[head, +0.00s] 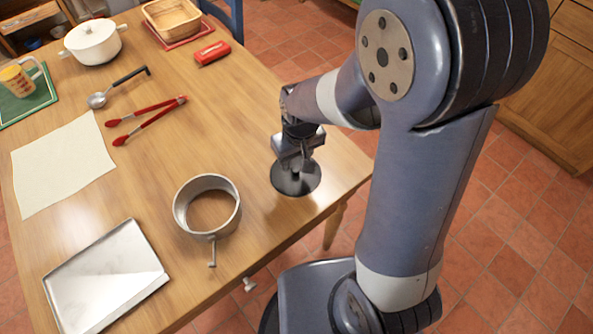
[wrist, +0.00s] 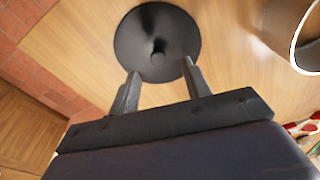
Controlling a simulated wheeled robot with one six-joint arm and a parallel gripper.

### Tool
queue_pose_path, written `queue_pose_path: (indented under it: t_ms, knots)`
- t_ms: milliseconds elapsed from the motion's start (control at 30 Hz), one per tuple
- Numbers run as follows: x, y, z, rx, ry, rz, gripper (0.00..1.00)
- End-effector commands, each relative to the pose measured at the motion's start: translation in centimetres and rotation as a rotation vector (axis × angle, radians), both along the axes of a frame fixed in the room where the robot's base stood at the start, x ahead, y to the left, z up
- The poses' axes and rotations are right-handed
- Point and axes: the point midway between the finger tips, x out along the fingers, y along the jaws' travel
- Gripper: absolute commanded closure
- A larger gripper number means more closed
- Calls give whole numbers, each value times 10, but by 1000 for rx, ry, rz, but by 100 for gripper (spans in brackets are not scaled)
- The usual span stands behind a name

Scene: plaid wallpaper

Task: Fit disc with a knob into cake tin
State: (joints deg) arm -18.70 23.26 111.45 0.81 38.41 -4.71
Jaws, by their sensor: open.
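The disc (head: 309,184) is dark and round and lies on the table near its right edge. Its knob shows in the wrist view (wrist: 158,57) at the middle of the disc (wrist: 180,30). My gripper (head: 294,168) is over the disc in the head view and hides part of it. In the wrist view my gripper (wrist: 160,72) is open, with its two fingertips apart at the near rim side of the disc and the knob just beyond, between their lines. The cake tin (head: 181,206) is a round metal ring with a clasp, left of the disc. Part of it shows in the wrist view (wrist: 289,27).
A metal baking tray (head: 105,278) and a cream cloth (head: 62,165) lie left of the tin. Red tongs (head: 150,108), a ladle (head: 98,100), a white pot (head: 92,42) and a red case (head: 212,52) are farther back. Bare table separates tin and disc.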

Motion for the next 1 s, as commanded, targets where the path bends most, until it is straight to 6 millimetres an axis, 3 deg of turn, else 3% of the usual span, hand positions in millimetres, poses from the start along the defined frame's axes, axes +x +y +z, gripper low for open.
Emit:
queue_pose_path:
  t_ms: [400,733,1000]
  knots:
    - [8,0,-45,-1,3,0,54]
    - [9,0,-50,0,-1,0,54]
    - [9,0,-50,0,-1,0,75]
